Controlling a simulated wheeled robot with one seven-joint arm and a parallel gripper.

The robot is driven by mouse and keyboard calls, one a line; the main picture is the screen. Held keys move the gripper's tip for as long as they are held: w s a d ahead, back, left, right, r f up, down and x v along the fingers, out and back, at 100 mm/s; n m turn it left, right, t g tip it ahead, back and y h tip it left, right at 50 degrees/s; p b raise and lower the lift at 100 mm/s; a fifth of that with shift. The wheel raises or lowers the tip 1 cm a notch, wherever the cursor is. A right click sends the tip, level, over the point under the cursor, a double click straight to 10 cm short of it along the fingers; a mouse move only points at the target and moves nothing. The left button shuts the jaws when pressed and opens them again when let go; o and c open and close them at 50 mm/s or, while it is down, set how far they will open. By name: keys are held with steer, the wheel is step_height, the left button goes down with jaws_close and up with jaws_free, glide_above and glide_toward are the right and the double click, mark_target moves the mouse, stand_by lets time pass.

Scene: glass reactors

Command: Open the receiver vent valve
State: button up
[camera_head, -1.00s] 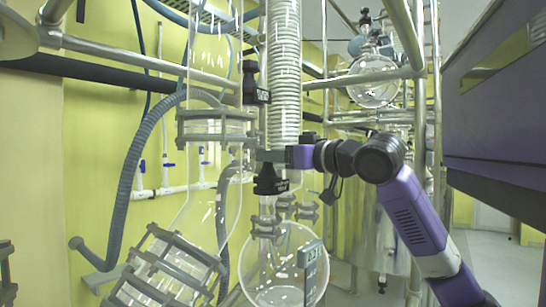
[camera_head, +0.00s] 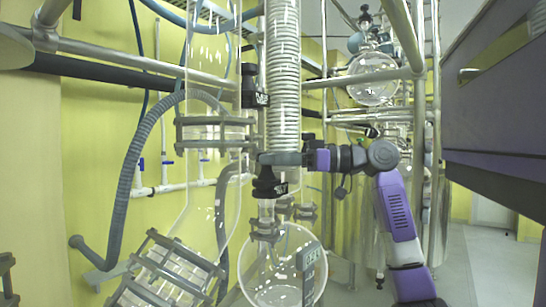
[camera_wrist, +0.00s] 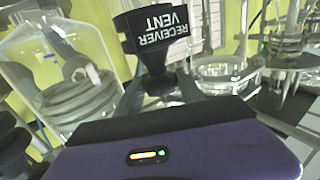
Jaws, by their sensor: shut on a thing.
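The receiver vent valve (camera_head: 268,186) is a black fitting with a white-lettered tag, just above the round glass receiver flask (camera_head: 258,262). In the wrist view its black tag (camera_wrist: 157,31) reads RECEIVER VENT, upside down. My gripper (camera_head: 278,158) reaches in from the right at the top of this valve. In the wrist view my gripper (camera_wrist: 158,92) has its grey fingers on either side of the valve's dark stem, shut on it. The exact contact is partly hidden by the purple gripper body, and the valve's inner position cannot be seen.
A second black tagged fitting (camera_head: 254,86) is just above, beside the coiled condenser (camera_head: 283,75). A glass vessel (camera_head: 205,190) stands close on the left. Metal rails (camera_head: 370,78) cross behind. A purple cabinet (camera_head: 495,95) fills the right; floor is free below it.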

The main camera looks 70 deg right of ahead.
steer(key=shift+d+n+y, duration=0.1)
steer(key=shift+n+y, duration=0.4)
steer(key=shift+y, duration=0.3)
steer(key=shift+g, duration=0.3)
steer(key=o, duration=1.4)
